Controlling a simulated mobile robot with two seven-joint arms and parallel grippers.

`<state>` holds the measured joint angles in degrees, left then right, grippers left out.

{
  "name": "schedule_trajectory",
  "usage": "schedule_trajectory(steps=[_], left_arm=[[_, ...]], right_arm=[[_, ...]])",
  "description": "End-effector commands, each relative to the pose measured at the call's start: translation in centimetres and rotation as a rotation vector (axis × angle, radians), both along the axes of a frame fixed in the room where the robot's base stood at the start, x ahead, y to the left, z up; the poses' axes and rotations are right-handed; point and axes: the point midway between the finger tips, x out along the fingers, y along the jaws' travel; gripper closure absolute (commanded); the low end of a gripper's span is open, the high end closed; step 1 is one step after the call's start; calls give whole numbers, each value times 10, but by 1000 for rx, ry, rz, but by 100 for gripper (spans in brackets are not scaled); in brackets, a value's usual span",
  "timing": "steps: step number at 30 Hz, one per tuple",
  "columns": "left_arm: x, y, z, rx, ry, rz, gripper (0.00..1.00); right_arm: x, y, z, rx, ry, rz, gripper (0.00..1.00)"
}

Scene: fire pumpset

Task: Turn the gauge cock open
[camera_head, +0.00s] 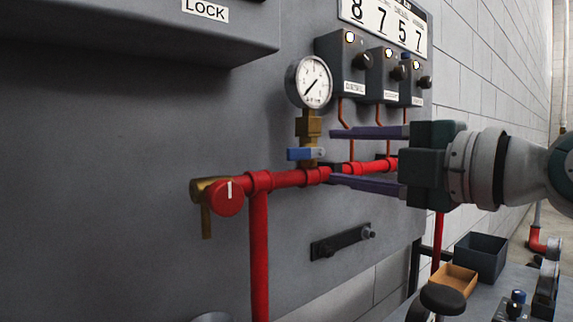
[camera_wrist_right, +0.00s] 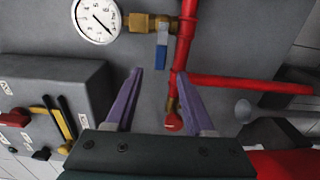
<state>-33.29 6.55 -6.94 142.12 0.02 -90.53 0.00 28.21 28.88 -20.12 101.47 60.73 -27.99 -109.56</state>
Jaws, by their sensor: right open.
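The gauge cock is a brass fitting (camera_head: 309,127) between the round white gauge (camera_head: 309,82) and the red pipe (camera_head: 290,179). Its blue lever (camera_head: 300,154) lies level, crosswise to the upright brass stem. In the right wrist view the blue lever (camera_wrist_right: 161,58) hangs crosswise from the brass body (camera_wrist_right: 150,24), just beyond the fingertips. My right gripper (camera_head: 331,157) is open and empty, its purple fingers pointing left toward the lever, one higher and one lower. It also shows in its wrist view (camera_wrist_right: 159,73). I see no contact with the lever. My left gripper is not in view.
A brass valve with a red round cap (camera_head: 225,197) ends the red pipe at left. Grey switch boxes (camera_head: 342,66) with knobs and copper tubes sit above the right gripper. A black handle bar (camera_head: 340,243) is below. Orange (camera_head: 454,280) and dark (camera_head: 481,256) bins stand lower right.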

Motion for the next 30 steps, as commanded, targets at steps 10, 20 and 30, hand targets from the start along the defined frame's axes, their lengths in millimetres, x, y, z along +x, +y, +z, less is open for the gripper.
schedule_trajectory(steps=[10, 20, 30], left_arm=[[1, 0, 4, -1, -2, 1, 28], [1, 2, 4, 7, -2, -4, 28], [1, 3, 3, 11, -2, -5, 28]], right_arm=[[47, 34, 0, 2, 4, 0, 46], [59, 44, -1, -1, 3, 1, 46], [59, 44, -1, -1, 3, 1, 64]])
